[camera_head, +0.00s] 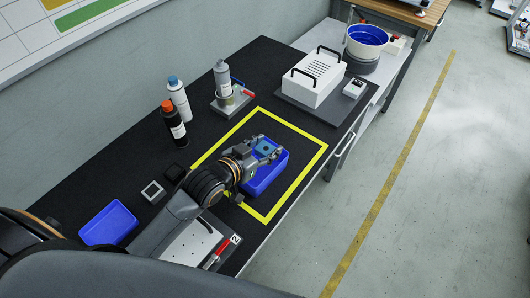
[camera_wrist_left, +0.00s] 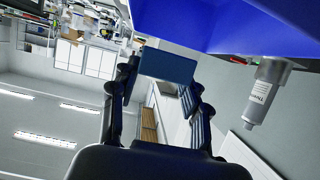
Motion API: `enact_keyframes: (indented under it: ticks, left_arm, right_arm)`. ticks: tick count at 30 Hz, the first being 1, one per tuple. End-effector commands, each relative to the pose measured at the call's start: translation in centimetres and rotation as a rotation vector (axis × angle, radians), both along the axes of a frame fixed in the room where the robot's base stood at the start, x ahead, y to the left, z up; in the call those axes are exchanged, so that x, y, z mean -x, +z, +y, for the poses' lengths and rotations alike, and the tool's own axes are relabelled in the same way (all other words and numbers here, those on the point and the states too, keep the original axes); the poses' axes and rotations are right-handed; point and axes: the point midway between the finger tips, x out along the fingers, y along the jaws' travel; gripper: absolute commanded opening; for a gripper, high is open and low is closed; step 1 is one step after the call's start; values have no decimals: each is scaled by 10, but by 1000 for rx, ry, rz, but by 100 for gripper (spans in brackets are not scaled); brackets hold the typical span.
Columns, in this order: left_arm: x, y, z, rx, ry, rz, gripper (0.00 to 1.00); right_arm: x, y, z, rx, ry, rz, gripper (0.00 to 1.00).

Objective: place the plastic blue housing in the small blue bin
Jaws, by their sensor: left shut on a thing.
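My left gripper (camera_head: 265,148) is shut on the plastic blue housing (camera_head: 264,147), a small dark blue-teal block. In the left wrist view the housing (camera_wrist_left: 167,65) sits between the two fingertips. A blue bin (camera_head: 268,182) stands inside the yellow outline, and the gripper with the housing is over its upper part in the head view. The bin (camera_wrist_left: 230,25) also fills the top of the left wrist view, with a gap to the housing. The bin's inside is partly hidden by the gripper. A second, shallow blue bin (camera_head: 109,224) lies at the table's left.
Orange-capped (camera_head: 173,122) and blue-capped bottles (camera_head: 179,98) stand by the wall. A grey can (camera_head: 222,78) is on a holder behind the outline. A white box with black handles (camera_head: 315,77) stands at the back. The right part of the yellow outline (camera_head: 305,180) is clear.

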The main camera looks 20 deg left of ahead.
Motion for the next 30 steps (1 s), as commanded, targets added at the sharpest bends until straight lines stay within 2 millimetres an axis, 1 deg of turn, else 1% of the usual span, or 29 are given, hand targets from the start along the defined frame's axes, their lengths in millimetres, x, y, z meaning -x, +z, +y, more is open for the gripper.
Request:
enact_keyframes:
  ticks: [2, 5, 8, 9, 12, 15, 23, 30]
  left_arm:
    - [-7, -9, 3, 0, 0, 0, 14]
    - [-12, -15, 4, 1, -1, -1, 14]
    - [-17, -21, 6, 0, 0, -1, 14]
    - [-18, -27, 7, 1, -1, 1, 14]
    - [-17, -42, 6, 1, -1, 2, 14]
    - [-17, -51, 6, 1, -1, -1, 14]
    - [-17, -52, 6, 1, -1, -2, 14]
    - [-17, -59, 6, 1, -1, -1, 14]
  right_arm:
    - [-7, -1, 7, -9, -2, -11, 46]
    - [-7, -1, 11, -13, -4, -11, 46]
    - [-3, -2, 10, -12, -3, -4, 46]
    - [-1, -2, 10, -12, -3, -1, 46]
    - [7, -1, 8, -9, -2, 11, 46]
    - [13, -1, 5, -5, -1, 20, 46]
    - [13, -2, 0, 1, 1, 21, 46]
    - [9, -4, 0, 1, 2, 14, 46]
